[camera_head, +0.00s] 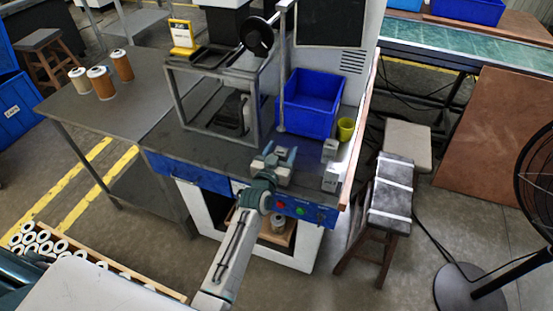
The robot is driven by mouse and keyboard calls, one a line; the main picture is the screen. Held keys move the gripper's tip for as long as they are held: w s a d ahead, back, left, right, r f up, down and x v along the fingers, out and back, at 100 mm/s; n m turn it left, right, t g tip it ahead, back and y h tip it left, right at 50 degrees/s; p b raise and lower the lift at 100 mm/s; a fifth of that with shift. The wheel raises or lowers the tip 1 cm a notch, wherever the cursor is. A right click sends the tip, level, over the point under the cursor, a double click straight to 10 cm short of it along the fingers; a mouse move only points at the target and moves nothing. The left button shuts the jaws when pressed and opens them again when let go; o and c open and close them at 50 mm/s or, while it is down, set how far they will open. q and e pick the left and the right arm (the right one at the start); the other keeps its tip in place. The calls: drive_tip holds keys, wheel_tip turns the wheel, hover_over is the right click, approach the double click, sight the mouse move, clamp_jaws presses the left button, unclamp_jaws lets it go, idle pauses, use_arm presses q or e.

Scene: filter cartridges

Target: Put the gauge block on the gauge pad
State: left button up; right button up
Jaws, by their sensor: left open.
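My left gripper (280,154) is over the front part of the grey workbench. Its teal fingers point away from me, apart, with nothing clearly held between them. Two small grey blocks stand to its right: one farther back (330,147) and one near the front right edge (330,181). I cannot tell which one is the gauge block. I cannot make out the gauge pad; the gripper and arm cover part of the bench top. My right gripper is not in view.
A blue bin (310,103) and a yellow cup (346,129) stand behind the gripper. A grey metal frame (176,97) stands to the left. Several filter cartridges (101,82) stand on the left table. A stool (391,190) and a fan (540,190) are right of the bench.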

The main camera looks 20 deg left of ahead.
use_arm(q)
drive_tip(key=s+b, duration=0.3)
drive_tip(key=s, duration=0.9)
drive_tip(key=shift+a+b, duration=0.15)
drive_tip(key=shift+b, duration=0.25)
idle(0.3)
